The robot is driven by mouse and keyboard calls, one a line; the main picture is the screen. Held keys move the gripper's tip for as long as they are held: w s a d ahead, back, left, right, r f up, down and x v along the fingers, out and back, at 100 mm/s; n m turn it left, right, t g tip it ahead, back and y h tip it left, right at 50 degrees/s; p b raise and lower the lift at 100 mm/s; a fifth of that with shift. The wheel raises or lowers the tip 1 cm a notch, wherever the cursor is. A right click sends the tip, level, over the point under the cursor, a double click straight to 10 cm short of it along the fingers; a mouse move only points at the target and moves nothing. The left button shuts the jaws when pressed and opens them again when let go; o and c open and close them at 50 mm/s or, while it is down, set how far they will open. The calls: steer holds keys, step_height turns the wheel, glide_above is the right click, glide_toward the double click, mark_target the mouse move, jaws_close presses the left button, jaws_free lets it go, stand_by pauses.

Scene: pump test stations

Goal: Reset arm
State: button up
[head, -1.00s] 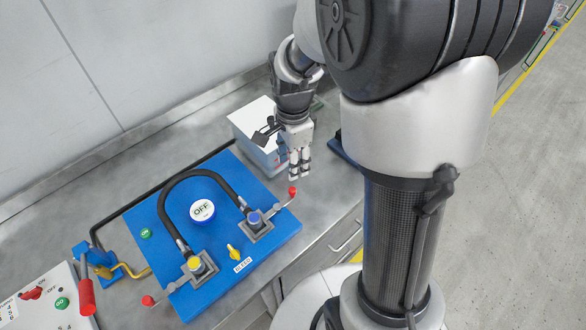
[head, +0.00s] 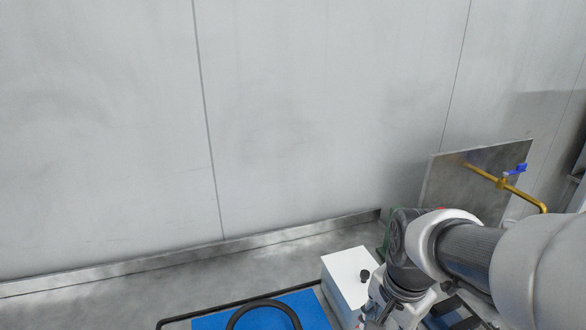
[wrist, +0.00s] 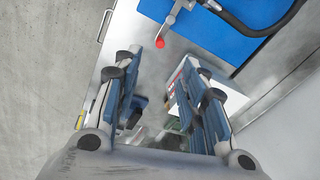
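My gripper (wrist: 157,100) is open in the wrist view, its two fingers wide apart with nothing between them. It points down over the metal bench. A lever with a red knob (wrist: 160,43) shows beyond the fingertips, apart from them, at the edge of the blue board (wrist: 215,38). In the head view my arm reaches in from the right, and the fingers are cut off by the bottom edge. The blue board (head: 312,306) shows only in part at the bottom, with a black hose (head: 265,303) on it.
A white box (head: 345,272) stands on the bench beside my wrist; in the wrist view it (wrist: 230,97) is close by the right finger. A bare wall (head: 300,120) rises behind the bench. A brass pipe with a blue valve handle (head: 515,171) is at the right.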

steer(key=s+a+r+n+t, duration=0.1)
steer(key=s+r+n, duration=0.2)
steer(key=s+n, duration=0.2)
steer(key=s+a+r+n+t, duration=0.1)
steer(key=s+r+n, duration=0.2)
steer(key=s+n, duration=0.3)
steer(key=shift+s+a+t, duration=0.35)
steer(key=shift+s+t, duration=0.05)
steer(key=shift+s, duration=0.2)
